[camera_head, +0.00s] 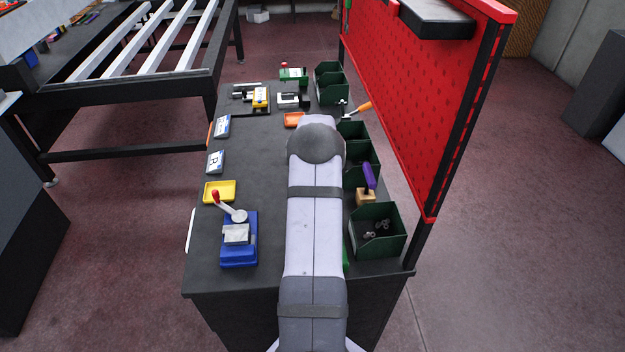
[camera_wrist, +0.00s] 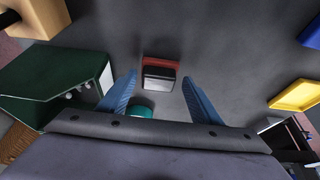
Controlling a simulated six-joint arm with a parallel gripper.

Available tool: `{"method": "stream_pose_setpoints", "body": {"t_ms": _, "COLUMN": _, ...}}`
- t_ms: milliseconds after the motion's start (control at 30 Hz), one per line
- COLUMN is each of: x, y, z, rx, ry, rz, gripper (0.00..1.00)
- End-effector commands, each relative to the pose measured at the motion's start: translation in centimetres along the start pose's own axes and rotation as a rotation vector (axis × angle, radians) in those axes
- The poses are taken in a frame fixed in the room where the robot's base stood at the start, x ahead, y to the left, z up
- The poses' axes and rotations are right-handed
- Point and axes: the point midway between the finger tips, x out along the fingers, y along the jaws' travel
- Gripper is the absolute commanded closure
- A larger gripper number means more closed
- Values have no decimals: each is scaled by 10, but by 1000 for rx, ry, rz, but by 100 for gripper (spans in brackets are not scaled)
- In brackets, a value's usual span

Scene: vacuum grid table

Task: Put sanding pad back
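My gripper (camera_wrist: 159,77) is open in the wrist view, with its two blue fingers apart. A small block with a red edge and a dark and grey face (camera_wrist: 160,76) lies on the dark table between and just beyond the fingertips. It may be the sanding pad, but I cannot tell for sure. No finger clearly touches it. A teal round piece (camera_wrist: 141,110) shows partly between the fingers, cut off by my gripper body. In the head view my arm hides the gripper and the block.
Green bins (camera_head: 378,247) line the table's right side below a red pegboard (camera_head: 430,110). On the left are a yellow tray (camera_head: 231,192) and a blue fixture (camera_head: 239,256) with a red-knobbed lever.

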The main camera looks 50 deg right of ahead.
Motion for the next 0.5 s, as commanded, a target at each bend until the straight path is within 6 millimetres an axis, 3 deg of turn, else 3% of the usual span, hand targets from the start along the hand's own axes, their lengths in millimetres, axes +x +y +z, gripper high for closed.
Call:
{"method": "stream_pose_setpoints", "body": {"t_ms": 267, "x": -5, "y": 0, "z": -2, "rx": 0, "ry": 1, "rz": 0, "gripper": 41}}
{"method": "stream_pose_setpoints", "body": {"t_ms": 500, "x": -28, "y": 0, "z": -2, "rx": 0, "ry": 3, "rz": 1, "gripper": 41}}
